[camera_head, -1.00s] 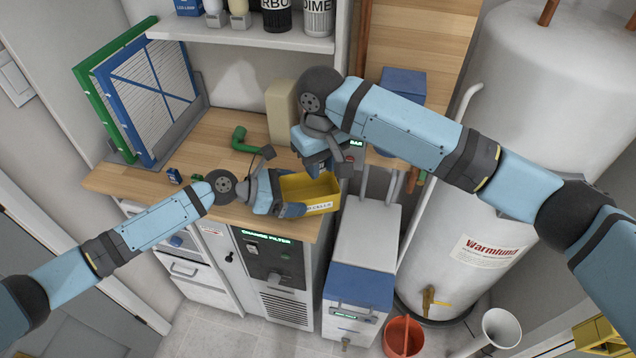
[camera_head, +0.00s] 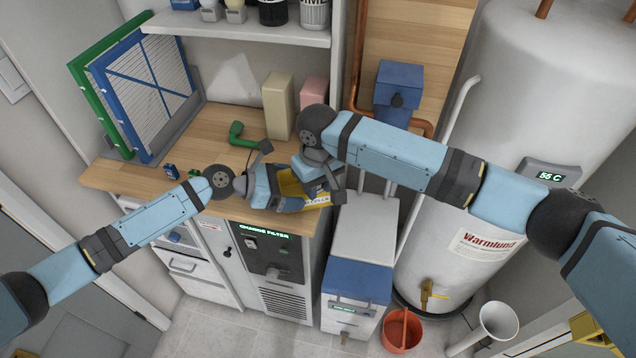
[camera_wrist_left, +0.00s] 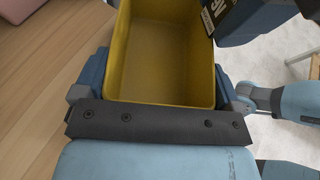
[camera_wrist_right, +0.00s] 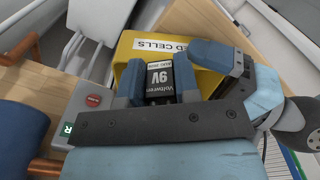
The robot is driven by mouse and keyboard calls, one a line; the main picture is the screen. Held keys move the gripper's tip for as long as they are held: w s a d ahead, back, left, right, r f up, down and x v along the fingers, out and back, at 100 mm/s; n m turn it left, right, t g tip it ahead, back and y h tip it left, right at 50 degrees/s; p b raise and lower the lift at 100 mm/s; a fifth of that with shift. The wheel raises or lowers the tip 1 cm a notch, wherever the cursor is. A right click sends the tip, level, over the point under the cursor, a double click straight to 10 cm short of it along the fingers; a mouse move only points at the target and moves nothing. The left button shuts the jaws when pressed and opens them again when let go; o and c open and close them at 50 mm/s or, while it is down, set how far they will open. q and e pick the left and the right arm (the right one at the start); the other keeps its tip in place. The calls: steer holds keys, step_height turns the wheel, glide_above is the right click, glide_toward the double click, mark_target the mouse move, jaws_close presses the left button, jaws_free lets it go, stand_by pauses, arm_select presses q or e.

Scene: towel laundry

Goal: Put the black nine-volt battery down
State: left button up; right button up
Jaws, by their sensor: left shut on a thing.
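The black nine-volt battery (camera_wrist_right: 160,82), marked "9V", sits between the fingers of my right gripper (camera_wrist_right: 160,90), which look closed on it. The battery also shows at the top right of the left wrist view (camera_wrist_left: 220,14), by the right rim of the yellow bin. The yellow bin (camera_wrist_left: 160,50) looks empty inside; its "...ED CELLS" label shows in the right wrist view (camera_wrist_right: 140,44). My left gripper (camera_wrist_left: 158,85) is shut on the bin, one finger on each side. In the head view my right gripper (camera_head: 326,184) is over the bin (camera_head: 291,184) and hides the battery.
The wooden bench (camera_head: 215,125) holds a green pipe elbow (camera_head: 236,133), a beige block (camera_head: 278,105), a pink box (camera_head: 314,92) and a small blue item (camera_head: 171,171). Filters (camera_head: 145,85) lean at the left. A blue-topped unit (camera_head: 358,281) stands right of the bench.

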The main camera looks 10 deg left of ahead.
steer(key=o, duration=0.4)
steer(key=shift+c, duration=0.2)
step_height(320, 180, up, 12)
steer(key=shift+r, duration=0.15)
